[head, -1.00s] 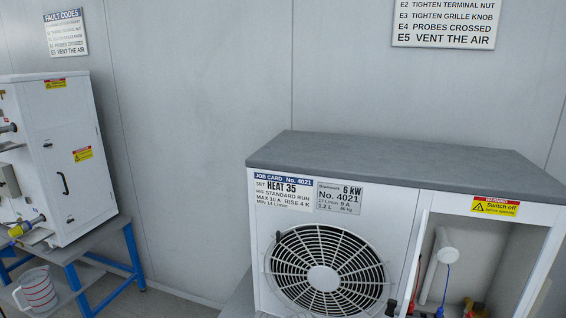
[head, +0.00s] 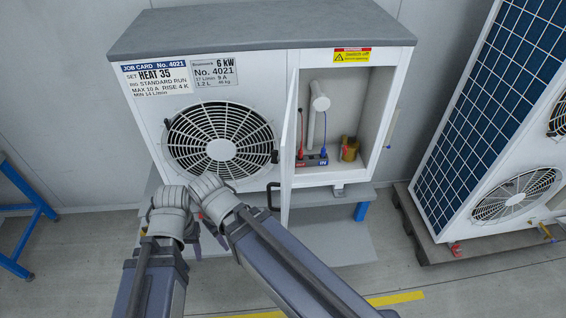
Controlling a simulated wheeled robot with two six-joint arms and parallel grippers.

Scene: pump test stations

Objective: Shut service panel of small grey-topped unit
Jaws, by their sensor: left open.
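The small unit with the grey top (head: 260,25) stands at the centre. Its white service panel (head: 289,150) is hinged at the left side of the opening and stands swung outward, seen nearly edge-on. A black handle (head: 271,196) shows at the panel's outer face. The open compartment (head: 343,88) shows a white pipe, a terminal block with red and blue leads, and a brass-coloured part. My left gripper (head: 208,246) is low in front of the unit, left of the panel and apart from it. It is open and partly hidden by arm links. My right gripper does not show.
A fan grille (head: 220,140) fills the unit's left front. A grey stand (head: 325,250) is under the unit. A taller unit with a blue panel (head: 490,110) stands on a pallet at right. A blue-legged table (head: 22,215) is at far left. Floor is free between the units.

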